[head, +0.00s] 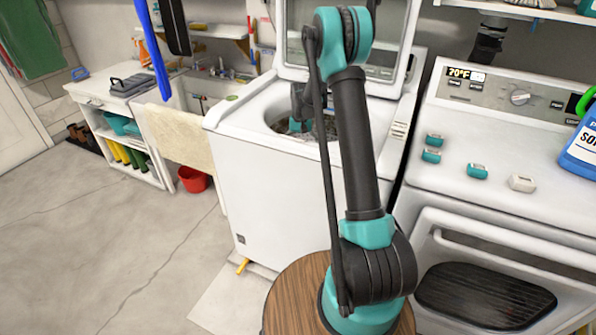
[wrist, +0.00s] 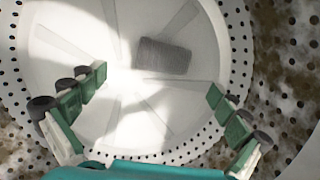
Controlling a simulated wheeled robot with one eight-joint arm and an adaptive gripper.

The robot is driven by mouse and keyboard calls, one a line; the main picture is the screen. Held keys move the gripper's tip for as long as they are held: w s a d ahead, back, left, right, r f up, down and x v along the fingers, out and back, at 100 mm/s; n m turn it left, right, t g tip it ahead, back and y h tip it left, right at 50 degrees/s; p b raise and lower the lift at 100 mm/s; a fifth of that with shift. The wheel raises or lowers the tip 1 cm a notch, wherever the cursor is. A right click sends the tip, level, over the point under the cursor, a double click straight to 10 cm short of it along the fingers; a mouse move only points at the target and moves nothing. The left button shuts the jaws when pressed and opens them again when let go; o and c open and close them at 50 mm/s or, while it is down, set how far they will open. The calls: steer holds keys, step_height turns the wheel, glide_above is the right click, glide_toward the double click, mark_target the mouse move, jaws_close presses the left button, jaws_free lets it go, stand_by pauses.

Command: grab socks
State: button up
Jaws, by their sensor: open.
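In the wrist view, a small grey, roughly rectangular cloth-like item (wrist: 163,56) lies on the white floor of the washer drum; it looks like folded socks, but I cannot be sure. My gripper (wrist: 155,84) is open and empty above the drum floor, its two green-padded fingers wide apart. The grey item is beyond the fingertips, between them sideways and slightly towards the upper part of the picture. In the head view, my gripper (head: 301,124) is partly seen in the opening of the top-loading washer (head: 305,190). The grey item is hidden there.
The perforated drum wall (wrist: 240,50) curves around the fingers, with a rusty-looking surface at the right. The washer lid (head: 385,30) stands raised behind my arm. A dryer (head: 490,180) with small boxes and a blue bottle (head: 582,150) on top stands at the right.

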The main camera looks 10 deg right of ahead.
steer(key=shift+s+a+f, duration=0.15)
steer(key=shift+f, duration=0.95)
steer(key=shift+s+a+f, duration=0.15)
steer(key=shift+s+f, duration=0.05)
steer(key=shift+f, duration=0.95)
steer(key=shift+s+a+f, duration=0.15)
steer(key=shift+f, duration=0.95)
steer(key=c, duration=1.2)
